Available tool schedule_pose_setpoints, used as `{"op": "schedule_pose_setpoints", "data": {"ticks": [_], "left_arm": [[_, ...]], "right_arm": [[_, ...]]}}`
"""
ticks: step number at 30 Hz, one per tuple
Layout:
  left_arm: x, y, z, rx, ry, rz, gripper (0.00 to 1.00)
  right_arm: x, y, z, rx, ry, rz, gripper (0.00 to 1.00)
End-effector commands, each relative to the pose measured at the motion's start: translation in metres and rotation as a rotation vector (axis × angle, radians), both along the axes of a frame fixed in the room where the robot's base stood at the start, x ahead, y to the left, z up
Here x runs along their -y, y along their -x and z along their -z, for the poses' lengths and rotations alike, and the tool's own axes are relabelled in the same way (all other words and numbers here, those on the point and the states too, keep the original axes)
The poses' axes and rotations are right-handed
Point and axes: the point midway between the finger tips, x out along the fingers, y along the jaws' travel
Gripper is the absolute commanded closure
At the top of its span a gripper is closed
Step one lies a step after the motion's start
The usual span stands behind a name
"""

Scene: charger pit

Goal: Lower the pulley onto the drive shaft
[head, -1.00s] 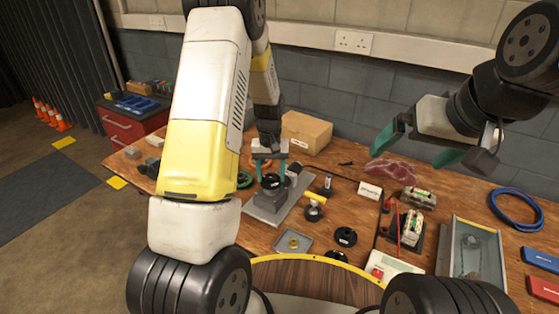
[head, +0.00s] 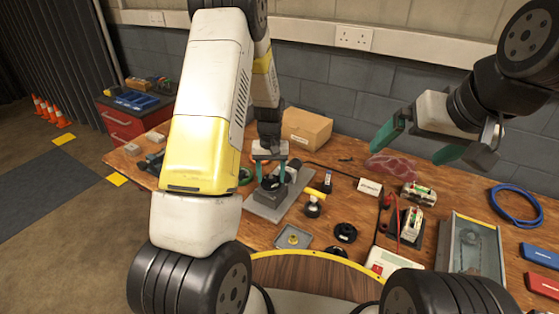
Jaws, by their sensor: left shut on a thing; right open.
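My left gripper (head: 270,170) is over the grey motor fixture, its green fingers pointing down and shut on a dark pulley (head: 270,182). The pulley is right at the top of the motor block (head: 268,196), which stands on a grey base plate (head: 290,202). The drive shaft is hidden, and I cannot tell whether the pulley is around it or just above it. My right gripper (head: 415,146) is open and empty, raised over the back right of the bench, well away from the motor.
A small tray (head: 292,237) holds a brass part. A cardboard box (head: 306,130) stands behind. A grey bin (head: 478,252) and blue cable coil (head: 516,205) are at the right.

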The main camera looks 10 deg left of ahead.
Motion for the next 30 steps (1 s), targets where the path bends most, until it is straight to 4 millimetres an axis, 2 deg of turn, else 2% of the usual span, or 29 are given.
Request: {"op": "schedule_pose_setpoints", "data": {"ticks": [22, 23, 26, 27, 30], "left_arm": [[-0.0001, -0.0001, 0.0046, 0.000, 0.000, 0.000, 0.89], [0.0000, -0.0002, 0.0048, 0.001, 0.000, 0.000, 0.42], [0.0000, -0.0003, 0.0045, 0.001, 0.000, 0.000, 0.22], [0.0000, -0.0003, 0.0045, 0.001, 0.000, 0.000, 0.18], [0.0000, -0.0002, 0.0045, 0.001, 0.000, 0.000, 0.18]], "right_arm": [[0.0000, 0.0000, 0.0000, 0.000, 0.000, 0.000, 0.00], [0.0000, 0.0000, 0.0000, 0.000, 0.000, 0.000, 0.00], [0.0000, 0.0000, 0.0000, 0.000, 0.000, 0.000, 0.00], [0.0000, 0.0000, 0.0000, 0.000, 0.000, 0.000, 0.00], [0.0000, 0.0000, 0.0000, 0.000, 0.000, 0.000, 0.00]]}}
